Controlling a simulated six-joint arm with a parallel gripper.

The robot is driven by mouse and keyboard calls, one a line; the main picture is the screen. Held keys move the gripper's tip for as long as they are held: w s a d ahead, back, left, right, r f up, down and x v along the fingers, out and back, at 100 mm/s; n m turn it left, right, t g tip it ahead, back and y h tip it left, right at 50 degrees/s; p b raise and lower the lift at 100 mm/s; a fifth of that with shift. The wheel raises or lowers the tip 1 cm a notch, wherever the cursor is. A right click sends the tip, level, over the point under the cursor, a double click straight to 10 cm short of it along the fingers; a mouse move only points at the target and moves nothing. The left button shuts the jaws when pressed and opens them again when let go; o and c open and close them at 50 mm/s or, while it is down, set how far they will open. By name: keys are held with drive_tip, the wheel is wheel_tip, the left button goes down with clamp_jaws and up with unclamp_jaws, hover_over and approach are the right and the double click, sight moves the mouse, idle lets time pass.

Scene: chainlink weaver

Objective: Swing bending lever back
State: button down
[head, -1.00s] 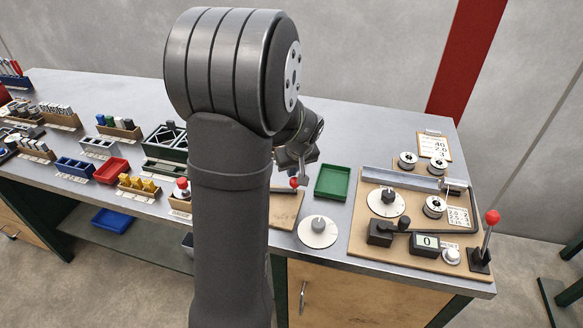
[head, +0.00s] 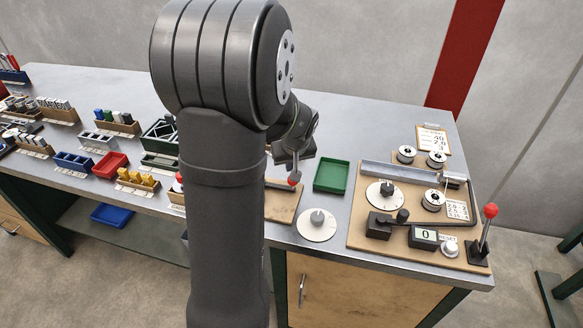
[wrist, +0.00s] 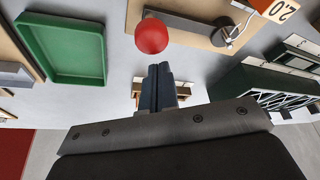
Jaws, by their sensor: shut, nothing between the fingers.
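The bending lever is a grey bar (wrist: 192,27) with a red ball knob (wrist: 151,36), mounted over a small wooden board (wrist: 215,40). In the head view the red knob (head: 294,178) shows just below my gripper (head: 296,160), and the bar's far end is hidden behind my arm. In the wrist view my gripper (wrist: 157,70) is shut and empty, its narrow fingers pointing toward the knob. A gap shows between the fingertips and the knob there; I cannot tell the depth between them.
A green tray (wrist: 62,48) lies right beside the lever board in the head view. A dial (head: 316,224) sits in front of it. Bins and racks (head: 137,182) fill the left.

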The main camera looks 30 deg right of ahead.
wheel_tip(320, 180, up, 10)
drive_tip(key=shift+s+a, duration=0.15)
drive_tip(key=shift+s, duration=0.25)
drive_tip(key=shift+f, duration=0.2)
drive_tip(key=f, duration=0.9)
drive_tip(key=shift+s+f, duration=0.25)
drive_tip(key=shift+f, duration=0.15)
drive_tip(key=shift+w+d, duration=0.3)
drive_tip(key=shift+w, duration=0.3)
